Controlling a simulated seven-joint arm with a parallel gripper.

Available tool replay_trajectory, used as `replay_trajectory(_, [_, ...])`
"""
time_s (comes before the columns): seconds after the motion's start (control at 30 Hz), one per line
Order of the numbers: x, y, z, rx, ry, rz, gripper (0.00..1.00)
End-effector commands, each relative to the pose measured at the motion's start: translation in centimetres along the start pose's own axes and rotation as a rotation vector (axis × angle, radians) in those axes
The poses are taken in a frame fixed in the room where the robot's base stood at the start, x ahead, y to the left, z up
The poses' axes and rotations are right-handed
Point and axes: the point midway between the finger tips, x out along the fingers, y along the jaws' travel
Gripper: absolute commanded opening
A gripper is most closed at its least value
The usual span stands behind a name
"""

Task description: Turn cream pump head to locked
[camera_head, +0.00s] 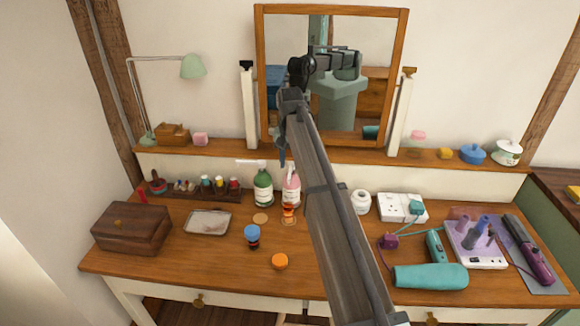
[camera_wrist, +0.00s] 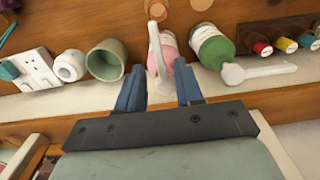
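A pink bottle (camera_head: 291,190) with a white pump head stands at the back of the dresser top; my gripper (camera_head: 283,158) is above it and partly hides its head. In the wrist view the pink bottle (camera_wrist: 170,44) has its white pump head (camera_wrist: 155,45) between my spread blue fingers (camera_wrist: 160,84), with gaps on both sides. The fingers are open and hold nothing visible. A green bottle (camera_head: 263,190) with a white pump nozzle (camera_head: 249,162) pointing left stands beside it; it also shows in the wrist view (camera_wrist: 211,45). I cannot tell which bottle is the cream.
A green cup (camera_wrist: 105,60) and a white jar (camera_head: 361,201) stand on the other side of the pink bottle. A shelf (camera_head: 230,155) and mirror (camera_head: 333,10) are behind. The front left-centre is fairly clear.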

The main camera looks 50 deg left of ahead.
Motion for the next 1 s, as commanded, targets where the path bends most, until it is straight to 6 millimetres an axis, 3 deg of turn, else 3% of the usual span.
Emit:
replay_trajectory(0.23, [2.0,0.0,0.0,0.000,0.000,0.000,0.36])
replay_trajectory(0.6, [2.3,0.0,0.0,0.000,0.000,0.000,0.35])
replay_trajectory(1.0, [2.3,0.0,0.0,0.000,0.000,0.000,0.00])
